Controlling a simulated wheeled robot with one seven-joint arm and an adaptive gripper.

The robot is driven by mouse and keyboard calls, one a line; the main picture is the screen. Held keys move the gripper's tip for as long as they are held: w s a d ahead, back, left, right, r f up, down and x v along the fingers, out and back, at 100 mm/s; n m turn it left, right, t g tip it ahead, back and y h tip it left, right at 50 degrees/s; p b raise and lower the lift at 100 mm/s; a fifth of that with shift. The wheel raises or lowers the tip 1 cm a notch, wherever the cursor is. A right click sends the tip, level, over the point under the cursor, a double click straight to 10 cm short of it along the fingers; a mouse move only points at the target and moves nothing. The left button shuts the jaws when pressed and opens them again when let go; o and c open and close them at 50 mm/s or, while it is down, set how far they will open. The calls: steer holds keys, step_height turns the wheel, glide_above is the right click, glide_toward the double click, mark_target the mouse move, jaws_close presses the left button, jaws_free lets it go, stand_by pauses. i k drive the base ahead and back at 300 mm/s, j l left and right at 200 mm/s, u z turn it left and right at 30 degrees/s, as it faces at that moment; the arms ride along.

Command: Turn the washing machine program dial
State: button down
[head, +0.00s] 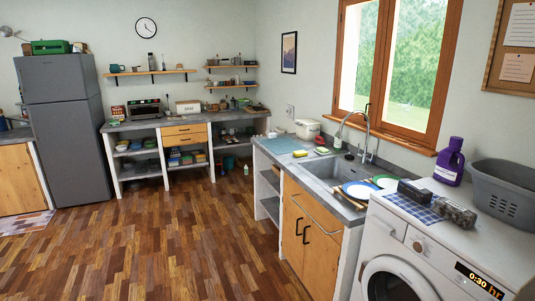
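The white washing machine (440,258) stands at the lower right, its front partly cut off by the bottom edge. A small round knob, seemingly the program dial (417,245), sits on the upper front panel, left of the lit display (478,281) reading "0:30 hr". The dial is too small to read its setting. The round door (392,283) is below, partly out of frame. My gripper is not in view.
A checked cloth (407,206), dark box-like items, a purple bottle (449,162) and a grey basket (507,188) are on top of the machine. A sink counter (268,150) adjoins it on the left. The wooden floor (170,245) is clear at left and centre.

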mark_target(419, 246)
steer(key=z, duration=1.1)
steer(key=i+l+u, duration=0.3)
steer(key=i+l, duration=0.2)
steer(key=l, duration=0.15)
steer(key=u, duration=1.4)
